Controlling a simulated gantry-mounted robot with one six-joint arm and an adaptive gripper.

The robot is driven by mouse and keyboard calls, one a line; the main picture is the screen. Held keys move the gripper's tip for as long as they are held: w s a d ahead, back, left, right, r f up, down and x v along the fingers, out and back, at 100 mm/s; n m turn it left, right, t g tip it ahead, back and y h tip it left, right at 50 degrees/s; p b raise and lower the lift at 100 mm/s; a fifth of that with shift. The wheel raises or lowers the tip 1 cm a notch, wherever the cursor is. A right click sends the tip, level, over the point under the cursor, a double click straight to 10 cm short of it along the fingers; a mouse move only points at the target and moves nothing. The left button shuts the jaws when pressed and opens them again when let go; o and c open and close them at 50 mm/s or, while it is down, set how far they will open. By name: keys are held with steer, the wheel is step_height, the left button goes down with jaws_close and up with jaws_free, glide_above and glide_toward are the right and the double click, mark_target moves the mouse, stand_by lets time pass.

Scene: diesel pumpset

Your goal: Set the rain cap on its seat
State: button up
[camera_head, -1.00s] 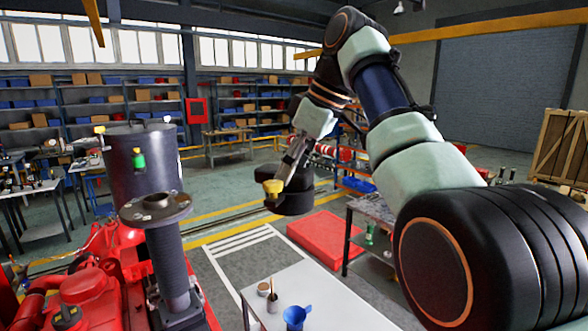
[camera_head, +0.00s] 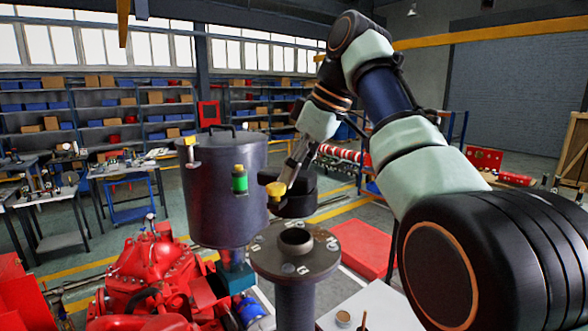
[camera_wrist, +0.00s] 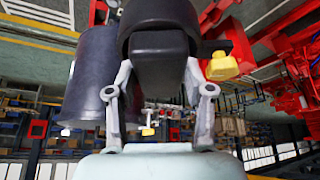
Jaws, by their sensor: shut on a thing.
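The rain cap (camera_head: 297,196), a short black cylinder, is held in the air by my gripper (camera_head: 290,180). In the wrist view the black cap (camera_wrist: 160,18) and its dark block lie between the two grey fingers. A yellow knob (camera_head: 276,190) shows at the cap's left side; it is on the right in the wrist view (camera_wrist: 222,67). The likely seat, a round dark flange with an upright central collar (camera_head: 296,241), tops a vertical pipe in the head view. The cap appears above this flange with a gap; its depth relative to the collar is unclear.
A large grey tank (camera_head: 223,200) with a green-and-yellow fitting (camera_head: 239,179) stands just left of the cap. Red engine parts (camera_head: 155,262) lie lower left. A pale table (camera_head: 375,310) is at the lower right.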

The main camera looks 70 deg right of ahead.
mark_target(298, 196)
steer(key=shift+s, duration=0.25)
steer(key=shift+f, duration=0.1)
step_height(298, 196, down, 5)
steer(key=b, duration=0.5)
stand_by(1.0)
steer(key=shift+f+b, duration=1.25)
steer(key=shift+b, duration=0.15)
steer(key=o, duration=1.5)
